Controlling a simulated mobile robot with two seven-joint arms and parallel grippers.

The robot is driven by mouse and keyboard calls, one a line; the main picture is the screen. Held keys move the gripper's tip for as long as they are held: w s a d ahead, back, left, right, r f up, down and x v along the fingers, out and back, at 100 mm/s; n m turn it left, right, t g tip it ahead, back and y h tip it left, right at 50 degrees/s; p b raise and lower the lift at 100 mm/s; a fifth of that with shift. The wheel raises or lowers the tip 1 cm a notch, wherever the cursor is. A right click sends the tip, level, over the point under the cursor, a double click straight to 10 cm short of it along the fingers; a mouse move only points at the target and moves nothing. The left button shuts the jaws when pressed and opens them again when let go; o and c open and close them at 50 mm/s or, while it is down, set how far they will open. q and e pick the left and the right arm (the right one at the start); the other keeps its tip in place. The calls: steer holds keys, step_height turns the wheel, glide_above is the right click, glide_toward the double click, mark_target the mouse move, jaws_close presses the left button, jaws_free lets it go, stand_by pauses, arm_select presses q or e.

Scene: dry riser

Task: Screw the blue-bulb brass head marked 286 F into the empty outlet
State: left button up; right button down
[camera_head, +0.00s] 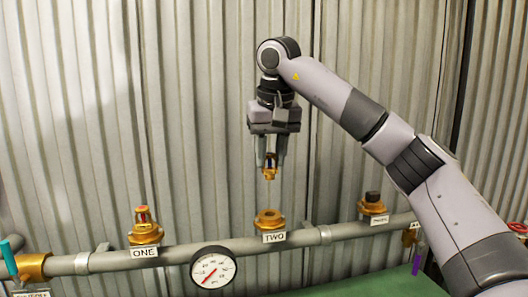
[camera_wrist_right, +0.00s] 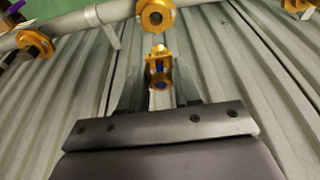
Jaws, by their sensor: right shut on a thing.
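My right gripper (camera_head: 270,160) is shut on a brass head (camera_head: 270,166) and holds it upright above the pipe. A blue bulb shows in the head in the right wrist view (camera_wrist_right: 158,72); its marking is too small to read. The empty brass outlet (camera_head: 269,219), labelled TWO, is on the pipe below the held head, with a clear gap between them. The outlet also shows at the top of the right wrist view (camera_wrist_right: 156,16). My left gripper is not in view.
Outlet ONE (camera_head: 146,232) carries a brass head with a red bulb (camera_head: 142,214). The right outlet (camera_head: 373,207) has a dark plug (camera_head: 372,196). A pressure gauge (camera_head: 213,268) hangs below the grey pipe (camera_head: 190,252). A corrugated wall (camera_head: 190,120) stands behind; the space around the held head is clear.

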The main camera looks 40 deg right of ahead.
mark_target(271, 177)
steer(key=shift+s+r, duration=0.1)
steer(key=shift+s, duration=0.1)
steer(key=shift+f+b, duration=1.4)
steer(key=shift+f, duration=1.4)
steer(key=shift+p, duration=0.3)
steer(key=shift+p, duration=0.35)
steer(key=shift+p, duration=0.35)
steer(key=shift+f+b, duration=0.6)
steer(key=shift+f, duration=1.1)
